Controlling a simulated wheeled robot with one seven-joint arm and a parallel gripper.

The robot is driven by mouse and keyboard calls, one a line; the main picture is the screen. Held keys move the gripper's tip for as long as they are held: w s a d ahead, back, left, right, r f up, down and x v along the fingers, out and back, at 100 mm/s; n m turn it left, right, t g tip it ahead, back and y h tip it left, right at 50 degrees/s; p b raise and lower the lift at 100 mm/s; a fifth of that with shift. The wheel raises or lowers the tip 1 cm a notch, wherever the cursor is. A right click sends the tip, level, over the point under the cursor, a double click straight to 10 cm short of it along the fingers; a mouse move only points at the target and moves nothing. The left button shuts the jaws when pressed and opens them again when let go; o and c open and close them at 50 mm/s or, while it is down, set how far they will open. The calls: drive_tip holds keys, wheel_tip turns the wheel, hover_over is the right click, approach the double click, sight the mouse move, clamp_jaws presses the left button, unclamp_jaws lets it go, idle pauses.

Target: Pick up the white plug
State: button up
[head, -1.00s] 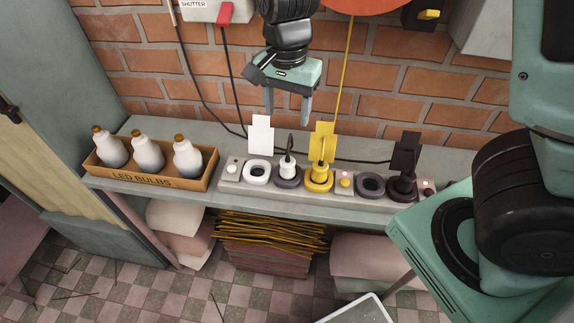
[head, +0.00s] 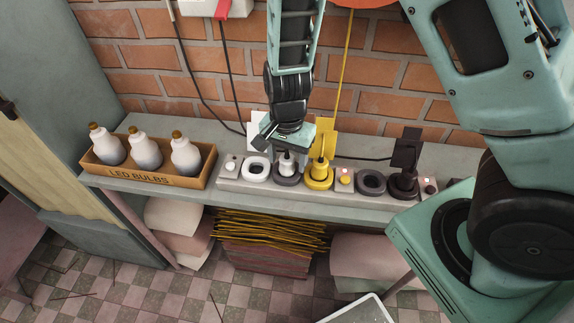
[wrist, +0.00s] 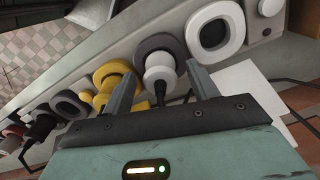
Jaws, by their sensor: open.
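The white plug (head: 286,163) stands in a dark grey ring socket on the power strip, between an empty white ring and the yellow plug. In the wrist view the white plug (wrist: 158,72) shows between my two fingers, with its dark cord running back toward the palm. My gripper (head: 287,152) is open and low over the white plug, pointing down. In the wrist view my gripper (wrist: 163,82) has one finger on each side of the plug, and I cannot tell whether either touches it.
The yellow plug (head: 319,172) is close on the right. The empty white ring (head: 256,169) is on the left. A black plug (head: 404,182) sits at the strip's right end. A box of bulbs (head: 150,173) stands left on the shelf. White and yellow cards stand behind the strip.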

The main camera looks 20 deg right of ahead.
drive_tip(key=shift+f, duration=0.7)
drive_tip(key=c, duration=1.1)
drive_tip(key=shift+r, duration=0.1)
